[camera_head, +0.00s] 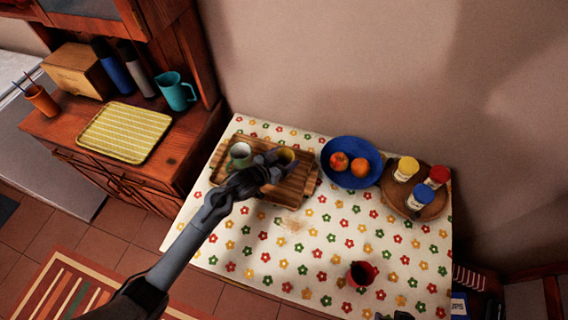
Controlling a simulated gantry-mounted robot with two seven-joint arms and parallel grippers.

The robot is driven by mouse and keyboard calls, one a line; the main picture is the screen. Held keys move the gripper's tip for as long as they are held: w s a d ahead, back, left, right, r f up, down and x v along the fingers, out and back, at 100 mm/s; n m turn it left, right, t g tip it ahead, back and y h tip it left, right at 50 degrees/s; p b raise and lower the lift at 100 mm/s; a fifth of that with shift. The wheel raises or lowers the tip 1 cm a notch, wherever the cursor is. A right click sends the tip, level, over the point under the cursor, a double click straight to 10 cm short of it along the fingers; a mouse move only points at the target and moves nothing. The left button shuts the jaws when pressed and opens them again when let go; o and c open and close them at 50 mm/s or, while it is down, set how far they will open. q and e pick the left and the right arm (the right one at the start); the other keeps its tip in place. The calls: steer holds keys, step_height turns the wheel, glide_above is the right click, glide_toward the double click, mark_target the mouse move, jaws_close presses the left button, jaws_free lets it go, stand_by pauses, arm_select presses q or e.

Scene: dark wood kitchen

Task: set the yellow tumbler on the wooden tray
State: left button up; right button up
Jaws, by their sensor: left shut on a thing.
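The wooden tray (219,168) lies at the back left of the table with the flowered cloth. The yellow tumbler (287,155) is at the fingers of my left gripper (276,164), over the right part of the tray. My left gripper is shut on the tumbler, and its fingers and wrist hide part of it. I cannot tell whether the tumbler's base touches the tray. A pale green-grey cup (240,153) stands on the left part of the tray. My right gripper does not show clearly; only a small dark piece is at the bottom edge.
A blue bowl (349,181) with two orange-red fruits sits right of the tray. A round wooden board (432,209) holds yellow-, blue- and red-lidded jars. A red cup (362,274) stands near the front. A sideboard (62,130) is at left.

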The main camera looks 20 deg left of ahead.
mark_target(284, 163)
arm_select(q)
step_height(284, 163, down, 3)
steer(key=shift+f, duration=0.1)
steer(key=shift+b, duration=0.3)
steer(key=o, duration=1)
steer(key=shift+f, duration=0.1)
steer(key=shift+o, duration=0.2)
